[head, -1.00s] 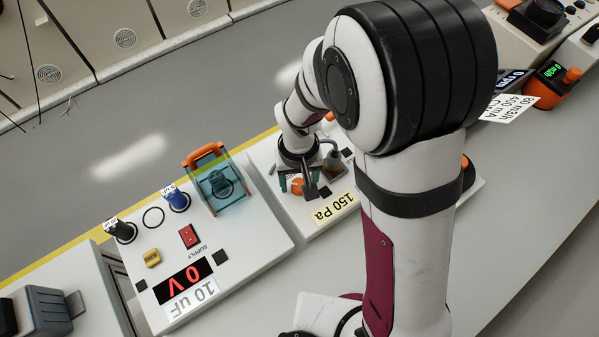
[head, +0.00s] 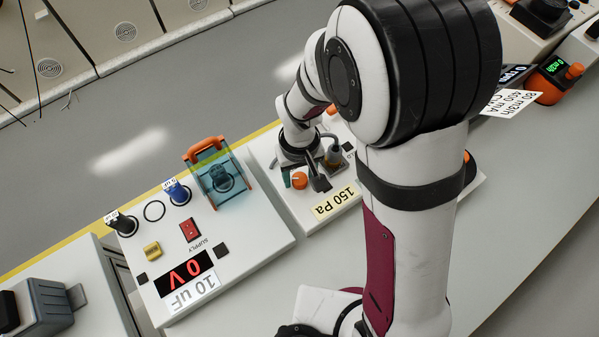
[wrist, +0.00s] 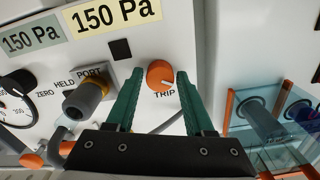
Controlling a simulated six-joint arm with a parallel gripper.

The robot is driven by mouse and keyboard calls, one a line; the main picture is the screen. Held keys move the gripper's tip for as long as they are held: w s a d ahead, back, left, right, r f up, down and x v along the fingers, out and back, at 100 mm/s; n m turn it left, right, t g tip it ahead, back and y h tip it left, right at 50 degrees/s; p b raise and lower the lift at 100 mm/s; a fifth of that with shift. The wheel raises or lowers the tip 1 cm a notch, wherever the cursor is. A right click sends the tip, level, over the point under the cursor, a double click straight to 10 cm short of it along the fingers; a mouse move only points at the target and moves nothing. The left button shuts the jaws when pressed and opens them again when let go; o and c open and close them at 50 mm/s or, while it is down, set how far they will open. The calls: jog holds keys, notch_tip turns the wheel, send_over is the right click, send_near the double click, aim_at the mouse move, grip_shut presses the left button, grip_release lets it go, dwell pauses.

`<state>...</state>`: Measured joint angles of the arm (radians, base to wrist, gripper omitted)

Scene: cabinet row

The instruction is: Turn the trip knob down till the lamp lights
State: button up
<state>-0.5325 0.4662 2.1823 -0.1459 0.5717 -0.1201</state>
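The trip knob is an orange dial (wrist: 160,75) with a pale pointer mark, above the word TRIP on a white panel in the wrist view. It also shows in the head view (head: 299,181). My gripper (wrist: 159,74) is open, with one green finger on each side of the knob and a visible gap between each finger and the knob. The knob's face shows clear between the fingertips. A dark square (wrist: 121,49) up and left of the knob may be the lamp; it looks unlit.
Left of the knob in the wrist view are a grey hose port (wrist: 85,98) and a round gauge (wrist: 16,108). A yellow 150 Pa label (wrist: 116,14) is above. A box with a clear blue cover (wrist: 255,120) stands to the right.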

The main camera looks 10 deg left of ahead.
aim_at(299, 178)
jog(key=shift+o, duration=1)
notch_tip(299, 178, up, 16)
jog(key=s+d+m+y, duration=0.1)
jog(key=s+d+m, duration=1)
jog(key=s+d, duration=0.2)
jog(key=shift+s+y, duration=0.4)
jog(key=shift+s, duration=0.5)
dwell(0.4)
